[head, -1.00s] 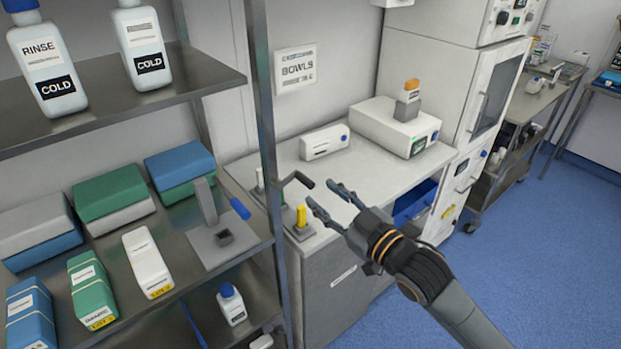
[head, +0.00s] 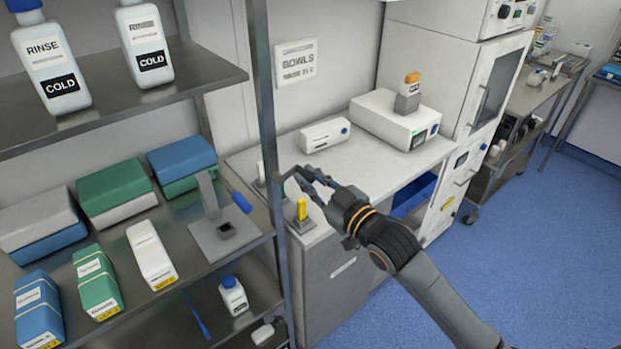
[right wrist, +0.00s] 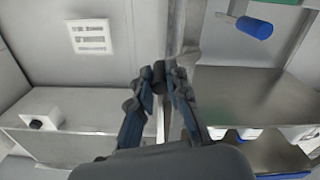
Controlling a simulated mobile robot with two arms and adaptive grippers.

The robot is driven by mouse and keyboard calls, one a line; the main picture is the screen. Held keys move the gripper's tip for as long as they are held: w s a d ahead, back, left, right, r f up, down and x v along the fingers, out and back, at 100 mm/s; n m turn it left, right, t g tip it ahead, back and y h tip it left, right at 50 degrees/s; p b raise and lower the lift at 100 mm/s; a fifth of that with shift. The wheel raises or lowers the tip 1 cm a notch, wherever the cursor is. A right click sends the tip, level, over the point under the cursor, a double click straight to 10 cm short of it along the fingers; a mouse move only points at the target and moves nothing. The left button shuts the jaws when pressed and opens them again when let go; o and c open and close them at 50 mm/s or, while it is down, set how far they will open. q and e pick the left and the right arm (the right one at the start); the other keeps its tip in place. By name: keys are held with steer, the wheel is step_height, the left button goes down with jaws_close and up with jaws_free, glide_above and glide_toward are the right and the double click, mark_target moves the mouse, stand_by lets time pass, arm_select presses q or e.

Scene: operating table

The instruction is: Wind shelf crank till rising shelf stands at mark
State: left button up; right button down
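The crank (head: 288,174) is a thin dark arm with a black grip, beside the shelf unit's front post. My right gripper (head: 303,180) reaches it from the right, at the grip. In the right wrist view the black grip (right wrist: 159,76) sits between the two fingertips, which are drawn in close around it. A yellow upright piece (head: 301,209) on a small grey base stands just below the gripper on the white counter. I cannot make out which part is the rising shelf, or its mark. My left gripper is not in view.
The metal shelf unit (head: 128,88) holds rinse bottles, boxes and a grey stand (head: 226,232) with a blue-handled lever (head: 242,202). The post (head: 264,125) is close to my right gripper. White devices (head: 393,122) stand on the counter (head: 355,168).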

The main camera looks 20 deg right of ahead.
steer(key=shift+f+m+p, duration=0.2)
steer(key=shift+m+p, duration=0.1)
steer(key=shift+m, duration=0.3)
steer(key=shift+s+a+f+m+p, duration=0.1)
steer(key=shift+f+m+p, duration=0.45)
steer(key=shift+m, duration=0.85)
steer(key=shift+w+a+f+m+p, duration=0.1)
steer(key=shift+f+m+p, duration=0.5)
steer(key=shift+m, duration=0.8)
steer(key=shift+s+f+m+p, duration=0.1)
steer(key=shift+f+m+p, duration=0.45)
steer(key=shift+m, duration=0.85)
steer(key=shift+f, duration=0.1)
steer(key=c, duration=1.3)
jaws_free()
